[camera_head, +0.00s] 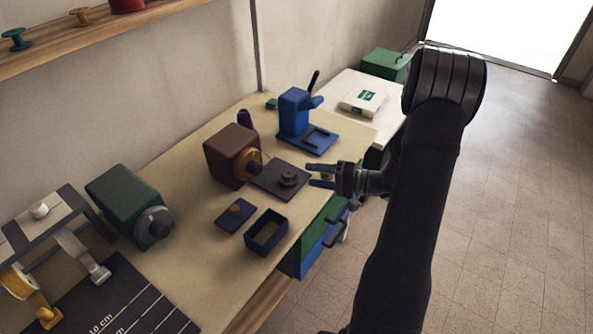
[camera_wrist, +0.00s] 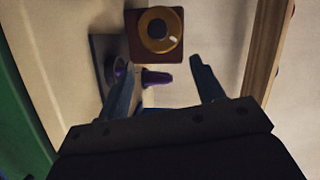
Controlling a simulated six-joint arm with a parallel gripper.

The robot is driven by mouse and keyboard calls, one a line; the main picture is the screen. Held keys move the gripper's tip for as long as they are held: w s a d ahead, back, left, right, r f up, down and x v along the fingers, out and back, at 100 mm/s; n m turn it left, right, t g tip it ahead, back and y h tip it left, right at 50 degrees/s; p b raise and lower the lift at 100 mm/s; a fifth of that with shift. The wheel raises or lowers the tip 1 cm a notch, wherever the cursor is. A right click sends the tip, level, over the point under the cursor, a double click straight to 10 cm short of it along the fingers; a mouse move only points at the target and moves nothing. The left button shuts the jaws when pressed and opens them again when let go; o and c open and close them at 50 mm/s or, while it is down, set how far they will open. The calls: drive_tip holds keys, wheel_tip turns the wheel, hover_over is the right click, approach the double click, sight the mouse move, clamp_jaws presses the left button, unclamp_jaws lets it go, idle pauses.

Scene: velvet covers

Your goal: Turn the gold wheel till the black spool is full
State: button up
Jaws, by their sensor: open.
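The gold wheel (camera_head: 243,168) is on the front of a brown box (camera_head: 226,153), with a dark hub or knob at its middle. In the wrist view the wheel (camera_wrist: 144,31) faces me beyond my fingers, with a small white mark on it. A dark, round, spool-like piece (camera_head: 288,179) stands on a dark plate (camera_head: 266,183) beside the box; it may be the black spool, and I cannot tell how full it is. My gripper (camera_head: 310,175) is open and empty, right of the plate and apart from the wheel; it also shows in the wrist view (camera_wrist: 164,63).
A blue press-like device (camera_head: 293,110) stands behind the plate, and a purple cone (camera_head: 244,119) behind the box. An open dark blue tray (camera_head: 252,249) and a small blue plate (camera_head: 229,222) lie in front. A green machine (camera_head: 124,199) stands left.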

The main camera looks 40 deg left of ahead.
drive_tip(key=s+d+f+m+t+y, duration=0.2)
drive_tip(key=s+m+t, duration=0.3)
drive_tip(key=m, duration=0.9)
approach(259, 170)
drive_tip(key=a, duration=0.8)
drive_tip(key=shift+a, duration=0.4)
drive_tip(key=c, duration=1)
drive_tip(key=shift+o, duration=0.2)
